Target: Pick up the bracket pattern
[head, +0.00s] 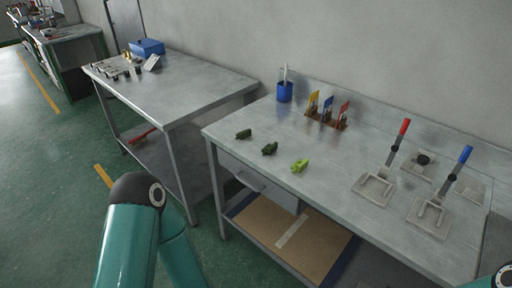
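Three small green wax-like pieces lie in a slanting row on the near left part of the right-hand metal table (345,170). Two are dark green, one at the left (243,134) and one in the middle (269,149). The third is bright yellow-green (300,166) and lies nearest the front. They are too small for me to tell which is the bracket pattern. My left arm shows at the lower left, in front of the tables, but its gripper is out of view. Only a bit of my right arm shows at the lower right corner; its gripper is out of view.
A blue cup (285,92) and a holder with yellow, blue and red tools (327,112) stand behind the pieces. Red-handled (379,180) and blue-handled (437,200) devices stand at the right. A second table (190,88) is at the left. The surface around the pieces is clear.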

